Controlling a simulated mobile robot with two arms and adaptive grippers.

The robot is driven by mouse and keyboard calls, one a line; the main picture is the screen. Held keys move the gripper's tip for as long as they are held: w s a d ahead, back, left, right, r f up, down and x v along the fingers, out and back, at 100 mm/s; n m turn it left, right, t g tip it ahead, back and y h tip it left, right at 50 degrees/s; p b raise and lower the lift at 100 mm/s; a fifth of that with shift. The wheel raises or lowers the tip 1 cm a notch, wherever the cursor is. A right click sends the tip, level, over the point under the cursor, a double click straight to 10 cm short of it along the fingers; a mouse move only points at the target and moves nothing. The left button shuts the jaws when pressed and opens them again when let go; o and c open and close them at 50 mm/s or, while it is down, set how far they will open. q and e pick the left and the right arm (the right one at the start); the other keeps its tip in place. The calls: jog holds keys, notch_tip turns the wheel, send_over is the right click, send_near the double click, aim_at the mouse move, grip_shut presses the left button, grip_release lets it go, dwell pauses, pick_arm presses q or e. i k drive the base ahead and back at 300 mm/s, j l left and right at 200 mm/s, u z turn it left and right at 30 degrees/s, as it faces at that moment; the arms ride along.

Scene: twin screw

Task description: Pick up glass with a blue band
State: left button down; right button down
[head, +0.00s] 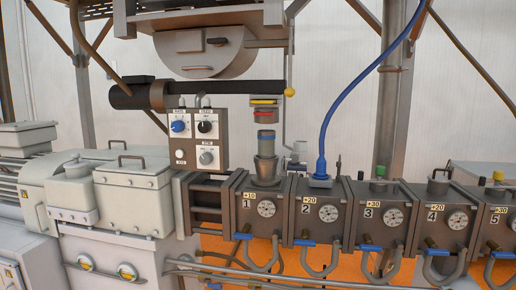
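A grey cylinder with a blue band (266,137) stands at the centre of the head view, directly above the grey funnel (265,166) on the first barrel block. It is the only cylinder where I make out a blue band. I cannot tell whether it is made of glass. A piece with red and yellow bands (264,110) is right above it. Neither of my grippers shows in this view, so nothing is seen held or touched.
Numbered barrel blocks (330,222) with dials and blue-handled valves run to the right. A blue hose (328,110) rises from block 2. A control panel (197,138) and black horizontal tube (220,93) stand left of the cylinder. A thin vertical rod (287,125) is close on its right.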

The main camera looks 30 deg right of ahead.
aim_at(266, 138)
jog(key=i+j+z, duration=0.1)
jog(key=z, duration=0.25)
jog(key=i+j+z, duration=0.2)
jog(key=z, duration=0.15)
jog(key=i+j+z, duration=0.15)
jog(key=z, duration=0.2)
